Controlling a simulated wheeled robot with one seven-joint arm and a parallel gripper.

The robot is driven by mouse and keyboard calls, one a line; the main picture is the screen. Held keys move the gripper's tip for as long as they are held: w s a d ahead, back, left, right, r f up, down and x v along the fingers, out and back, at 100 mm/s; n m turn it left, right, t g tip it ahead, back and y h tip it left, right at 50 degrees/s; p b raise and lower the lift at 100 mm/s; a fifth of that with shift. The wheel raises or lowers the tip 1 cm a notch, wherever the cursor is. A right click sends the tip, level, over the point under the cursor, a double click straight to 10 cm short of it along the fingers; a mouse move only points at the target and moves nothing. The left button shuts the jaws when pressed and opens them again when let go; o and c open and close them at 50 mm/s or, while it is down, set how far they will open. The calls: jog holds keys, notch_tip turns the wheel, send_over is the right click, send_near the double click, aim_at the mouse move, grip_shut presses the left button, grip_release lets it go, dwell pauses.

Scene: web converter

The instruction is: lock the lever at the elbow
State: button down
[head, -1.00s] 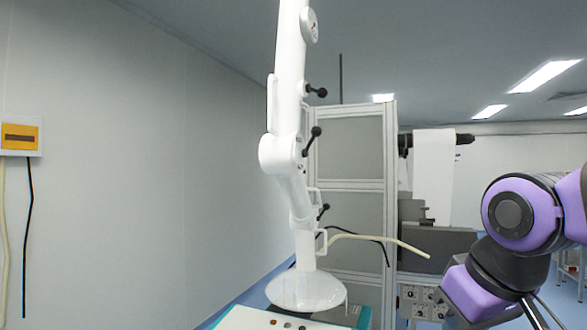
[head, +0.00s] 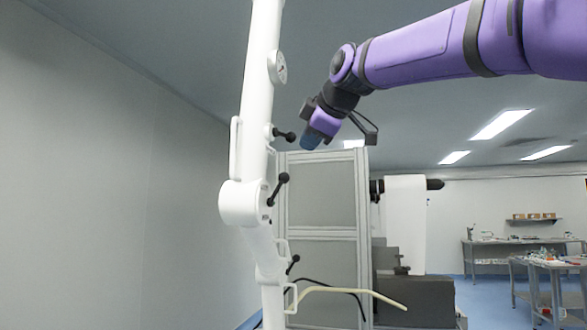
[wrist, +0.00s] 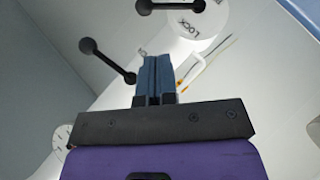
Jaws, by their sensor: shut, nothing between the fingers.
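The white jointed arm (head: 256,110) stands upright left of centre in the head view. Its round elbow joint (head: 243,203) carries a black lever with a ball end (head: 284,178), which slants up and right. In the wrist view the elbow joint (wrist: 205,32) is marked LOCK, and its black lever (wrist: 170,5) is partly cut off by the top edge. My gripper (head: 308,141) is shut and empty, up and right of the elbow lever and apart from it. In the wrist view its blue fingertips (wrist: 157,62) are together.
Another black lever (head: 285,135) sits above the elbow, close to my fingertips; it also shows in the wrist view (wrist: 107,61). A lower lever (head: 293,264) and a cream hose (head: 350,291) are below. A framed grey panel (head: 321,190) stands behind. Room is free to the right.

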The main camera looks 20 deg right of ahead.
aim_at(281, 184)
jog(key=x, duration=1.3)
jog(key=shift+w+f, duration=0.25)
jog(key=shift+d, duration=0.1)
jog(key=w+g, duration=0.1)
jog(key=d+f+m+g+y, duration=0.1)
jog(key=shift+w+d+f+g, duration=0.15)
jog(key=shift+w+f+g, duration=0.2)
jog(key=shift+w+g, duration=0.05)
jog(key=shift+s, duration=0.1)
